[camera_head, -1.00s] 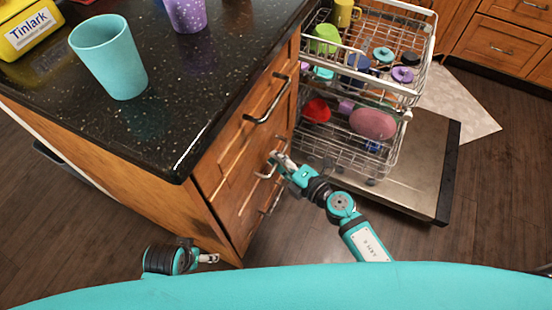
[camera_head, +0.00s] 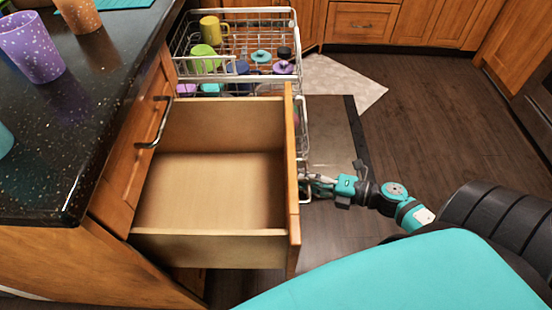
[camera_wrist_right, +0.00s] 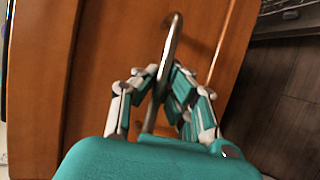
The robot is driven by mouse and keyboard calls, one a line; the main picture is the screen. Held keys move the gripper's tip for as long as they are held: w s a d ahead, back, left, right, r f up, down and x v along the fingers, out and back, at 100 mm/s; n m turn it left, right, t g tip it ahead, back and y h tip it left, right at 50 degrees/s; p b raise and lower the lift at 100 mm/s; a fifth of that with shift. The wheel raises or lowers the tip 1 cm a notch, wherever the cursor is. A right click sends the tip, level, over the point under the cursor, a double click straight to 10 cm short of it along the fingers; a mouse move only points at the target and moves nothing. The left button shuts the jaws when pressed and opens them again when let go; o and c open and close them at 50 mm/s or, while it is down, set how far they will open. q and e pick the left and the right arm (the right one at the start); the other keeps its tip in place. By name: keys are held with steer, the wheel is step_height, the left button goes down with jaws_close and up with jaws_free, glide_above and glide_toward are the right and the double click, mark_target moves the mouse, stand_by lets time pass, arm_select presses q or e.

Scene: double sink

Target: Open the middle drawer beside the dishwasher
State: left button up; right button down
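The middle drawer (camera_head: 212,192) is pulled far out of the wooden cabinet below the counter. It is empty, and its front panel (camera_head: 292,165) shows nearly edge-on. My right gripper (camera_head: 308,188) is at the outer side of that panel. In the right wrist view, the drawer's curved metal handle (camera_wrist_right: 172,42) runs between the two fingers of my right gripper (camera_wrist_right: 166,75), which are closed in around it. The dishwasher (camera_head: 338,130) stands open behind the drawer. My left gripper is out of view.
The upper drawer (camera_head: 135,150) is shut, with its own handle (camera_head: 158,122). The dishwasher's upper rack (camera_head: 290,45) is out and holds cups and other dishes. A purple cup (camera_head: 32,46) stands on the black counter (camera_head: 60,150). The floor (camera_head: 440,110) at the right is clear.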

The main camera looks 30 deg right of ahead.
steer(key=shift+s+d+r, duration=0.1)
steer(key=shift+s+d, duration=0.25)
steer(key=shift+d, duration=0.25)
steer(key=shift+s+d, duration=0.3)
steer(key=shift+d, duration=0.35)
steer(key=shift+s+d+r, duration=0.1)
steer(key=shift+s+d, duration=0.25)
steer(key=shift+d, duration=0.25)
steer(key=c, duration=2)
jaws_free()
steer(key=o, duration=0.6)
steer(key=shift+f, duration=0.15)
steer(key=shift+s, duration=0.1)
steer(key=v, duration=1.2)
